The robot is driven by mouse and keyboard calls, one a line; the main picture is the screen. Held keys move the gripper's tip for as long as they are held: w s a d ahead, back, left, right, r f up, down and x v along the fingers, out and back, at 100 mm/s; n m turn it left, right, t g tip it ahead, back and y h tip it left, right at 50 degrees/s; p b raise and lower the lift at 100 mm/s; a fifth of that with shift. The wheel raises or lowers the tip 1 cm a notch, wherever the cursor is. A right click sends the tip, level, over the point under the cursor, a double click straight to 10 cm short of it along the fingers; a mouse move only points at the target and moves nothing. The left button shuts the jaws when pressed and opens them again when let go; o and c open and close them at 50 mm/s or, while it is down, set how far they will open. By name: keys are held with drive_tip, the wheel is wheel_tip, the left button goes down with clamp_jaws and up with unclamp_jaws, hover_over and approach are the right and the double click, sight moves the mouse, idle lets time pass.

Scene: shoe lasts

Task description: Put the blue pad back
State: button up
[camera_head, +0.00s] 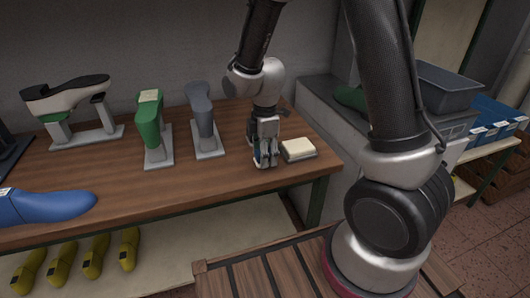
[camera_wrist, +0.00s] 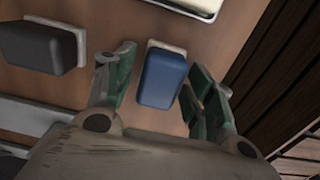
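The blue pad (camera_wrist: 163,78) is a rounded block on a thin pale base, on the wooden bench in the wrist view. My gripper (camera_wrist: 160,62) is open, with one finger to the left of the pad and the other to the right. Gaps show on both sides, so I see no contact. In the head view my gripper (camera_head: 266,157) points down at the bench's right part, and its fingers mostly hide the pad.
A cream-topped block (camera_head: 298,149) lies just right of my gripper. A grey stand (camera_head: 204,118) and a green stand (camera_head: 149,125) stand to the left. A blue shoe last (camera_head: 45,206) lies at front left. The bench's front middle is clear.

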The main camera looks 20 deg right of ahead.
wheel_tip(320, 180, up, 12)
drive_tip(key=r, duration=0.1)
drive_tip(key=s+d+r+m+t, duration=0.2)
drive_tip(key=s+d+r+m, duration=0.3)
drive_tip(key=s+d+m, duration=0.2)
drive_tip(key=s+d+r+m+t, duration=0.2)
drive_tip(key=s+d+r+m, duration=0.4)
drive_tip(key=s+m, duration=0.5)
drive_tip(key=shift+s+d, duration=0.5)
drive_tip(key=shift+d, duration=0.45)
